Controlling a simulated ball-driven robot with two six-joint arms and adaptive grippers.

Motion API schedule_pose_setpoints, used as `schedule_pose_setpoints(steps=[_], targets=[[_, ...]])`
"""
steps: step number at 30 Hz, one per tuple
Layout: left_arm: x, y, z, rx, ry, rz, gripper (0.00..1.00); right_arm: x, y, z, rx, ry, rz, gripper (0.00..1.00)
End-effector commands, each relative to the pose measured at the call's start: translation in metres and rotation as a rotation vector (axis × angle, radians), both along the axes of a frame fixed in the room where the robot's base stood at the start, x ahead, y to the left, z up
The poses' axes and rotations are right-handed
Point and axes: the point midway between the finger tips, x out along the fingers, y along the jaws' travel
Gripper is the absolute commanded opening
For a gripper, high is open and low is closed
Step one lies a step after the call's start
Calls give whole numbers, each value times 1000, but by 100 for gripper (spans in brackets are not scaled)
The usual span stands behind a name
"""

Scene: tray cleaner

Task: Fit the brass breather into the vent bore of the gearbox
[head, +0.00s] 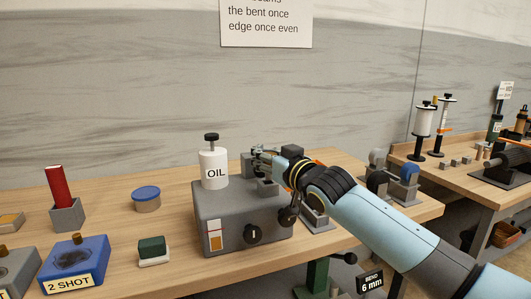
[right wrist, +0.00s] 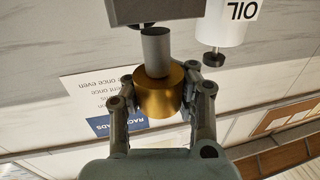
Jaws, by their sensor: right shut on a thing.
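The gearbox (head: 222,215) is a dark grey box on the wooden bench, with a dial and a gauge on its front. My right gripper (head: 262,158) is just above that block. In the right wrist view, which looks upside down, the gripper (right wrist: 160,92) is shut on the brass breather (right wrist: 159,94). The breather's grey stem (right wrist: 156,47) points down towards a grey block (right wrist: 155,10). The stem's tip meets the block's edge in the picture; I cannot tell whether it is inside a bore. My left gripper is out of view.
A white OIL bottle (head: 213,170) stands on the gearbox, left of my gripper. A blue-lidded tin (head: 146,198), a green-topped block (head: 152,249) and a blue 2 SHOT box (head: 75,265) sit to the left. Grey stands (head: 405,185) are at the right.

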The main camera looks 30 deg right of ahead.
Motion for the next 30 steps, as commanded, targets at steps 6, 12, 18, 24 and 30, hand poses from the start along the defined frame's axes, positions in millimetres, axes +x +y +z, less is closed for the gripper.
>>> schedule_pose_setpoints(steps=[6,12,18,24,30], targets=[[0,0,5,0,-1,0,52,1,1,-11,20,27,-3,0],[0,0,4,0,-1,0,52,1,1,-11,20,26,-3,0],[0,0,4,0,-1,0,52,1,1,-11,21,26,-3,0],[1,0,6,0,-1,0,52,3,1,-10,19,23,-2,0],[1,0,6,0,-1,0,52,5,1,-9,17,20,-1,0]])
